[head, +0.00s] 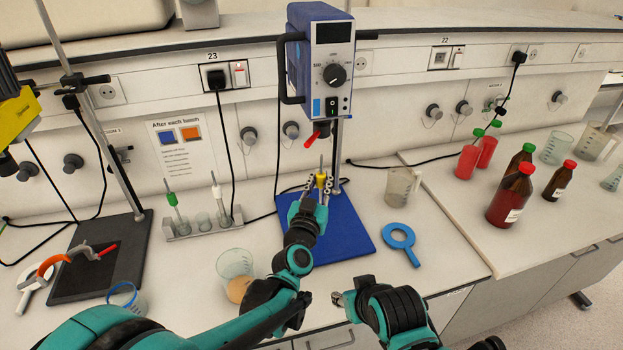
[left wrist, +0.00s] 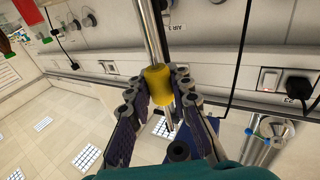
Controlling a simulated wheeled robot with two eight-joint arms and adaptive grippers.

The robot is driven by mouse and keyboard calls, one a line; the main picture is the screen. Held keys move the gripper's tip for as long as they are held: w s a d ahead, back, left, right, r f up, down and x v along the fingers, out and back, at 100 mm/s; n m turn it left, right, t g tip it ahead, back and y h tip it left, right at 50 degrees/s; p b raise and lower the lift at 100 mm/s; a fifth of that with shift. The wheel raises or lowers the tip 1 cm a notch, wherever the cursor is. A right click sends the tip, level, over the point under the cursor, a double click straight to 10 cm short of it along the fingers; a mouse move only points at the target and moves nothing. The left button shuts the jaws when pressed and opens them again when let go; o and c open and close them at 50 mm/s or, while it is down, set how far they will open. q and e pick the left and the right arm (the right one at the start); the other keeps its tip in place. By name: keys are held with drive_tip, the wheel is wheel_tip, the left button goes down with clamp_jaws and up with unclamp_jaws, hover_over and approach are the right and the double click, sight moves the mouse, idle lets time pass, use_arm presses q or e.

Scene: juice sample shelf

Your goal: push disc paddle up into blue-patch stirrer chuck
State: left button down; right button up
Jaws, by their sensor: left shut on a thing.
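The blue stirrer (head: 334,58) stands at the back centre on its blue base plate (head: 352,228). Its chuck under the housing is small, with a red lever (head: 313,140) beside it; I cannot make out a blue patch on it. My left gripper (head: 318,187) is shut on the yellow collar (head: 321,177) of the paddle, below the stirrer. In the left wrist view the gripper's fingers (left wrist: 160,95) flank the yellow collar (left wrist: 158,84), with the metal shaft (left wrist: 151,35) rising from it. The paddle's disc is hidden. My right gripper (head: 341,299) is low at the front centre, its opening unclear.
A rack (head: 203,228) with green- and white-collared paddles stands left of the base plate. A beaker (head: 235,266) is near my left arm. Brown bottles (head: 511,195) stand farther right.

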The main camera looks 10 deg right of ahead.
sight(321, 167)
use_arm(q)
drive_tip(key=shift+r+p, duration=2)
drive_tip(key=shift+r, duration=0.35)
drive_tip(key=shift+a+f, duration=0.1)
drive_tip(key=shift+b, duration=0.3)
drive_tip(key=shift+r+p, duration=1.6)
drive_tip(key=shift+r, duration=0.6)
drive_tip(key=c, duration=1.3)
unclamp_jaws()
